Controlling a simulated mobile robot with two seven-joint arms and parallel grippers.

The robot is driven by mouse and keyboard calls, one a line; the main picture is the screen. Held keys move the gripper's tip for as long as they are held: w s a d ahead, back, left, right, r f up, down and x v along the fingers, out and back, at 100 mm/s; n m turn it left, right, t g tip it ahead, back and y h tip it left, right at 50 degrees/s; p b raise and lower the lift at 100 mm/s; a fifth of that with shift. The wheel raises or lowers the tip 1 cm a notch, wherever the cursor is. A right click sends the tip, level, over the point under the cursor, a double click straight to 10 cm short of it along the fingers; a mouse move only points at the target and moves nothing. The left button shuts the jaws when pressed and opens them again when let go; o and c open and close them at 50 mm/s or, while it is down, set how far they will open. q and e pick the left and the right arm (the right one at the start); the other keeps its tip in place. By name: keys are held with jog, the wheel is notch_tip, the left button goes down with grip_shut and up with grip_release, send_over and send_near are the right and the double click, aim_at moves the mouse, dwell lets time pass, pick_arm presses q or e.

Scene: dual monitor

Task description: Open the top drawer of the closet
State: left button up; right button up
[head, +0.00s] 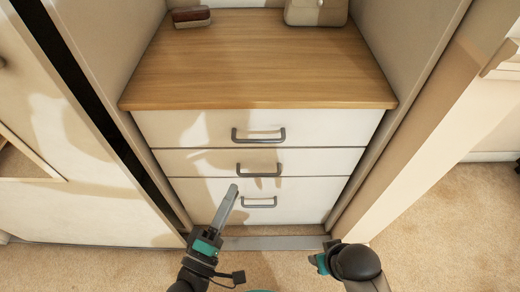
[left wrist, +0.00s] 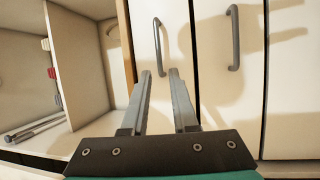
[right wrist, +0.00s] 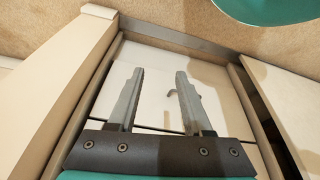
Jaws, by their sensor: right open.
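The closet's top drawer (head: 180,128) is white and shut under a wooden top, with a grey bar handle (head: 258,135). My left gripper (head: 232,190) is in front of the drawers, pointing at them. In the left wrist view its fingers (left wrist: 160,73) are apart and empty. The top drawer's handle (left wrist: 158,45) appears upright there, its lower end seen between the fingertips; I cannot tell the distance. My right gripper (head: 322,262) is lower right, largely hidden by its own arm. In the right wrist view its fingers (right wrist: 160,72) are open before a white drawer front, a handle partly hidden behind one finger.
Two more shut drawers, the middle (head: 200,163) and the bottom (head: 200,205), lie below. A brown-and-white object (head: 191,17) and a pale object (head: 316,10) stand on the wooden top (head: 260,65). Side panels flank the drawers. Carpet (head: 440,225) is clear at right.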

aim_at(257, 141)
pick_arm(q)
jog(key=shift+r+b+x, duration=0.2)
jog(key=shift+b+x, duration=1.35)
jog(key=shift+x, duration=6.1)
pick_arm(e)
notch_tip(257, 141, up, 7)
jog(key=t, duration=0.1)
jog(key=shift+w, duration=0.45)
pick_arm(q)
jog(key=shift+c, duration=0.2)
grip_shut()
pick_arm(e)
jog(key=shift+f, duration=0.1)
